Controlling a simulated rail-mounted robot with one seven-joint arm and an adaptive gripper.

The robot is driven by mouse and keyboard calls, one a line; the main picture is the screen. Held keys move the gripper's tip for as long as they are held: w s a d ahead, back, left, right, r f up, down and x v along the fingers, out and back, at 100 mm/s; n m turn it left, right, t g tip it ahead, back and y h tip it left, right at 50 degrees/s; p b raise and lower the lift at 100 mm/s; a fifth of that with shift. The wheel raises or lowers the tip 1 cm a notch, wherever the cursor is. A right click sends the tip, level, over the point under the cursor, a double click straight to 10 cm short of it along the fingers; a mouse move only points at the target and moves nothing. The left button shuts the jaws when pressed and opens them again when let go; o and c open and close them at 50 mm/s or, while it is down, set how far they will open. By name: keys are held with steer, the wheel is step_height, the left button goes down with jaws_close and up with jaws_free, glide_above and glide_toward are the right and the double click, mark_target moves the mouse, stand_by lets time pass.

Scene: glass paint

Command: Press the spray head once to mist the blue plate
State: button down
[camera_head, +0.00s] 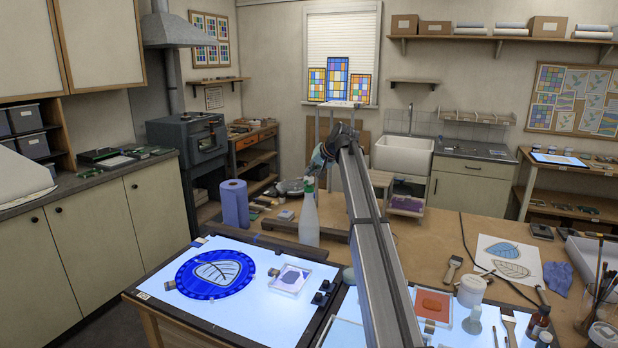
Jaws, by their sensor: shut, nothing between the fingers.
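The blue plate (187,283) is a round blue disc with a pale leaf design. It lies on the lit light table at the lower left. The spray bottle (309,222) has a whitish tapered body and stands upright behind and to the right of the plate. Its green-tinted upper part (309,182) is partly hard to make out against my gripper. My gripper (318,164) is at the end of my arm, directly over the top of the bottle. It is shut with nothing held. I cannot tell whether it touches the spray head.
A purple-blue paper roll (234,204) stands left of the bottle. A clear tray (290,279) with a purple patch lies right of the plate. An orange-red tray (432,305), white jar (471,290), brushes and leaf drawings (507,256) occupy the right worktop.

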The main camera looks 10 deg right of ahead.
steer(key=shift+f, duration=0.35)
steer(key=shift+r, duration=0.2)
stand_by(0.4)
steer(key=shift+r+p, duration=0.35)
steer(key=shift+r, duration=0.6)
steer(key=shift+r+p, duration=0.85)
steer(key=shift+r, duration=1.7)
